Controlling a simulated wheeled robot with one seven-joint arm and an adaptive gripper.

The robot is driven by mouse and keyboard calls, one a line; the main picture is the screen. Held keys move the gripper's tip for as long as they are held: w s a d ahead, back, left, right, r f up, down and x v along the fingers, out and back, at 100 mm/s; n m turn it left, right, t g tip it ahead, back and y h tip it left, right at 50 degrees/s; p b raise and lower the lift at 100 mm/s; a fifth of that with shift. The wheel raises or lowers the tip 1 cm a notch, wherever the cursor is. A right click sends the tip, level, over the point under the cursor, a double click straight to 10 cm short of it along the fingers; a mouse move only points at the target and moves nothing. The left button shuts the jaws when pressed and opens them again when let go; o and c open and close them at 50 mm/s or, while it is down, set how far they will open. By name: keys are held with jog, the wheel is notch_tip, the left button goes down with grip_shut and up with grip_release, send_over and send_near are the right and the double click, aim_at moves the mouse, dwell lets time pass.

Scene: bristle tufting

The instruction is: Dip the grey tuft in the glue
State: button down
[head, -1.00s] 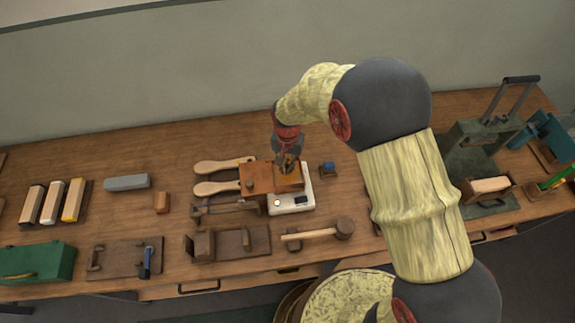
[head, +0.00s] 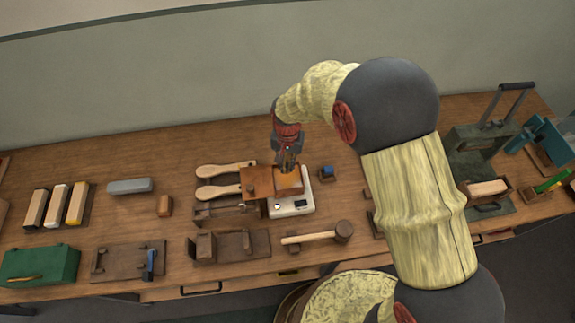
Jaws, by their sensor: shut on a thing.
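My gripper (head: 288,165) points down over the copper-brown glue pot (head: 257,181), at the back right of its top. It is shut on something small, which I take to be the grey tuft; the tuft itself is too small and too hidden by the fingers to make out. The orange-brown glue area (head: 288,182) shows just below and in front of the fingertips. I cannot tell whether the tuft touches the glue. The pot sits on a white heater box (head: 291,208) with a small display.
Two pale wooden brush handles (head: 222,171) lie left of the pot. A small blue-topped block (head: 327,172) stands close on its right. A mallet (head: 318,238) and a wooden fixture (head: 230,245) lie in front. A press (head: 485,150) stands at the far right.

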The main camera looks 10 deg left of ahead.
jog(key=shift+r+p, duration=1.05)
jog(key=shift+r, duration=0.85)
